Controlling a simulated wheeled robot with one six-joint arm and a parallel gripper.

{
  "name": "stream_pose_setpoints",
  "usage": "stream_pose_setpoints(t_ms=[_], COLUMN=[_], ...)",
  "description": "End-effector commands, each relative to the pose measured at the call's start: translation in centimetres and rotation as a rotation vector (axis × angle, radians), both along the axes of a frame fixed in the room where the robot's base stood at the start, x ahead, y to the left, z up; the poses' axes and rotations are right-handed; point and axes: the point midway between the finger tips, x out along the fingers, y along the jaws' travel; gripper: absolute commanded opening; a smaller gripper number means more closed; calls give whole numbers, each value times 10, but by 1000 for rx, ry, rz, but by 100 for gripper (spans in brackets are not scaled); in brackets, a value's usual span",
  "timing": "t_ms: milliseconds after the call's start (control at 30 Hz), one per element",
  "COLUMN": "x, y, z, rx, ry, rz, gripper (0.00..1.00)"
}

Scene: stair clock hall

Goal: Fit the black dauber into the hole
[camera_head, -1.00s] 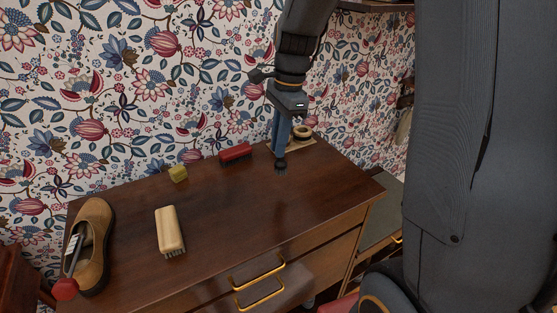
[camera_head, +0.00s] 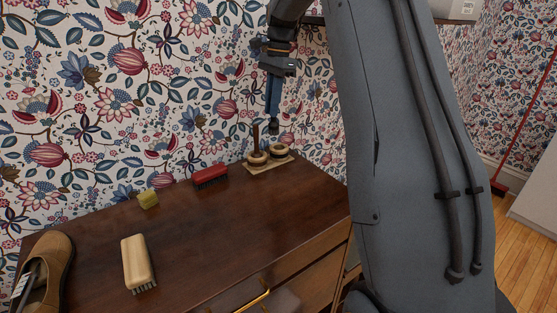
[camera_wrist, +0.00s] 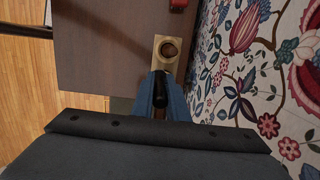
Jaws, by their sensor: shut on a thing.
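My gripper (camera_head: 272,100) is shut on the black dauber (camera_head: 273,127), which hangs upright with its dark head down. The dauber stays above the pale holder (camera_head: 285,164) at the back right of the dresser. The holder carries two rings. A brown upright piece (camera_head: 255,138) stands in the left ring (camera_head: 258,159). The right ring (camera_head: 279,152) looks empty, and the dauber is above it with a gap between. In the wrist view the dauber (camera_wrist: 161,84) shows between the blue fingers. The holder (camera_wrist: 158,42) is just past them, and my gripper hides the right ring.
A red brush (camera_head: 211,176), a yellow block (camera_head: 148,199), a pale wooden brush (camera_head: 138,262) and a brown shoe (camera_head: 50,262) are on the dresser top (camera_head: 215,225). The patterned wall (camera_head: 110,110) rises close behind the holder. The middle of the dresser is clear.

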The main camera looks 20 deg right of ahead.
Motion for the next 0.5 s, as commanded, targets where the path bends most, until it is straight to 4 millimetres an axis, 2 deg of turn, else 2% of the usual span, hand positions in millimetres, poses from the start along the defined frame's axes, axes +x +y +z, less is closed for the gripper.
stream_pose_setpoints(t_ms=[100,267,367,500], x=[16,24,25,24], y=[-18,-29,-31,-30], z=[-2,-3,-13,-38], rx=[-2,-2,-2,-2], ry=[-1,0,3,4], rz=[7,14,16,16], gripper=[0,0,0,0])
